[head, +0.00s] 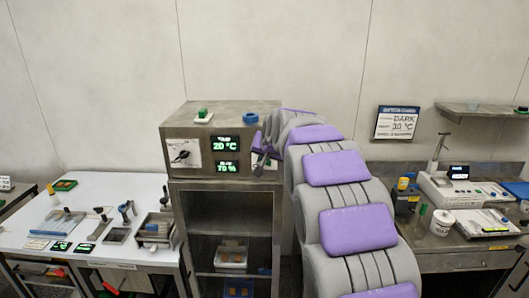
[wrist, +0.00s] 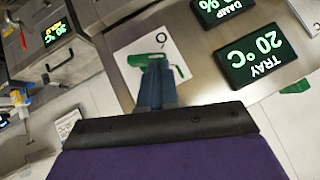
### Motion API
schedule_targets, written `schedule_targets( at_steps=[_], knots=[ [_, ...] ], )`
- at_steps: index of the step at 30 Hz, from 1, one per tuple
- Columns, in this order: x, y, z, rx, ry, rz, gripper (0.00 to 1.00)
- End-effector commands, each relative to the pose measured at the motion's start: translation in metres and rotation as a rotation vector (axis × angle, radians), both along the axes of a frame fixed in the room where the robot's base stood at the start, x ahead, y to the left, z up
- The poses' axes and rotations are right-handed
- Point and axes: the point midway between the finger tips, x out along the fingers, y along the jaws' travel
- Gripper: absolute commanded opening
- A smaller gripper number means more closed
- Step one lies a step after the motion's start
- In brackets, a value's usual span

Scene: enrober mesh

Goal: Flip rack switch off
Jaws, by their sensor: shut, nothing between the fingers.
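The rack is a steel cabinet (head: 220,120) with dark displays on its upper front. In the wrist view a white switch plate (wrist: 125,62) with a green part (wrist: 148,59) and a round "O" mark sits beside the upside-down "TRAY 20 °C" display (wrist: 257,51). My gripper (wrist: 157,68) is shut and empty, its fingertips overlapping the green part; I cannot tell whether they touch. In the head view my gripper (head: 261,158) is at the right of the cabinet's upper front, covering much of that area. The switch's position is unclear.
A green item (head: 203,113) and a blue ring (head: 250,118) sit on top. A white table (head: 100,185) with tools stands left, a steel bench (head: 455,262) right.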

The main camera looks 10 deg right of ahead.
Motion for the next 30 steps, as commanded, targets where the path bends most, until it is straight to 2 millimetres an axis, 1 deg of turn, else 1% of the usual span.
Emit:
schedule_targets(
  at_steps=[4, 11, 18, 24, 26, 30],
  knots=[
    [0.001, 0.003, 0.003, -0.095, 0.029, -0.001, 0.00],
    [0.003, 0.011, 0.001, -0.304, 0.082, 0.001, 0.00],
    [0.006, 0.018, -0.007, -0.519, 0.141, 0.000, 0.00],
    [0.007, 0.024, -0.012, -0.670, 0.180, 0.001, 0.00],
    [0.007, 0.025, -0.013, -0.710, 0.191, 0.001, 0.00],
    [0.005, 0.023, -0.012, -0.698, 0.188, -0.001, 0.00]
  ],
)
